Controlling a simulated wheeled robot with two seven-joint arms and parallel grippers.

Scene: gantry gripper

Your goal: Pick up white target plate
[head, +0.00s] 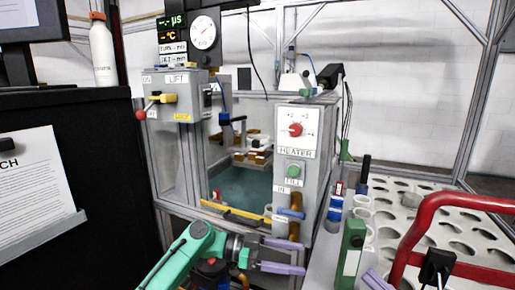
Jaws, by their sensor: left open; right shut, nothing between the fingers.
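My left gripper (300,257) is in the lower middle of the head view, at the end of a green arm. Its two purple fingers are apart, point right, and have nothing between them. It is in front of the tank frame, below the heater box. A purple fingertip of my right gripper (375,281) shows at the bottom edge; the rest is out of view. I cannot clearly make out a white target plate. Small pale and brown pieces (254,155) sit on a holder above the tank, too small to tell apart.
A tank of teal liquid (240,188) stands inside a metal frame. The heater box (295,150) and lift box (172,97) flank it. A perforated white table (455,230) with a red tubular handle (410,240) is at right. A green block (351,250) stands near the right fingertip.

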